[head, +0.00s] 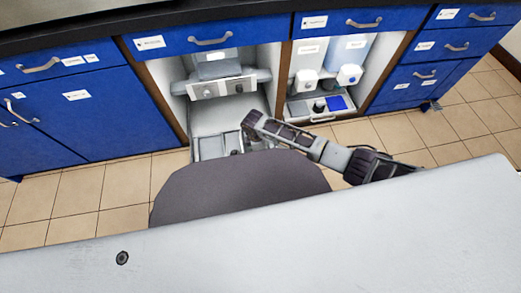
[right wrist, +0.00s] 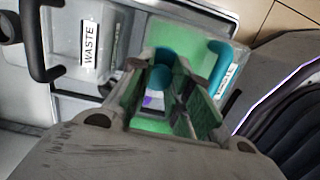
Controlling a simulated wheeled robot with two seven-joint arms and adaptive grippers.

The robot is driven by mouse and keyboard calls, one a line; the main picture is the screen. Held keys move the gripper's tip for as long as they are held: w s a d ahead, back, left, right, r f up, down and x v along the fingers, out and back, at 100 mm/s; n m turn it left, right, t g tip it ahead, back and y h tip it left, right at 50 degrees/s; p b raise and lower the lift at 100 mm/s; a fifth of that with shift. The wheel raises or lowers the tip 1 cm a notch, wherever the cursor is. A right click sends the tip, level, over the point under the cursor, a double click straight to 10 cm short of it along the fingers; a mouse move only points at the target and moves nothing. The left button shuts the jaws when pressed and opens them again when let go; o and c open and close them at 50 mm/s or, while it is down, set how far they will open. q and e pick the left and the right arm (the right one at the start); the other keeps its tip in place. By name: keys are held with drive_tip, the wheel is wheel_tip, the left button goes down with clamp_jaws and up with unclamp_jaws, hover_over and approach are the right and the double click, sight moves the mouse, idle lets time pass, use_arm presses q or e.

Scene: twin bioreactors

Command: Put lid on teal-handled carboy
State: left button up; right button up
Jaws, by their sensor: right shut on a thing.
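In the right wrist view my right gripper (right wrist: 170,65) has its green-padded fingers around a small teal round piece (right wrist: 161,76), which looks like the lid. Its lower side is hidden between the fingers. A teal handle (right wrist: 222,62) of a carboy shows just right of the fingertips, with a small white label beside it. The carboy's body and opening are mostly hidden behind the gripper. In the head view my right gripper (head: 249,121) reaches from the right to the front of the lower cabinet opening. My left gripper is not in view.
A clear container with a WASTE label (right wrist: 90,43) and a black handle (right wrist: 38,45) is at left in the wrist view. In the head view, a grey tray (head: 207,146) is low in the cabinet under a grey unit (head: 222,88). Blue drawers (head: 210,37) are above.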

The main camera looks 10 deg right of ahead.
drive_tip(key=o, duration=0.8)
drive_tip(key=shift+o, duration=0.5)
drive_tip(key=o, duration=0.4)
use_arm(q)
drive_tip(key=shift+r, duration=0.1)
use_arm(e)
drive_tip(key=shift+r+p, duration=1.55)
drive_tip(key=shift+p, duration=0.15)
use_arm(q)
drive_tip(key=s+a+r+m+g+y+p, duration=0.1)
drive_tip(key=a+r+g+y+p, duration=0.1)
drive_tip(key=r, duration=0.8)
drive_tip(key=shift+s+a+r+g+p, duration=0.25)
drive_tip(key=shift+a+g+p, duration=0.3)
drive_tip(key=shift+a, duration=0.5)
use_arm(e)
drive_tip(key=shift+r, duration=1.5)
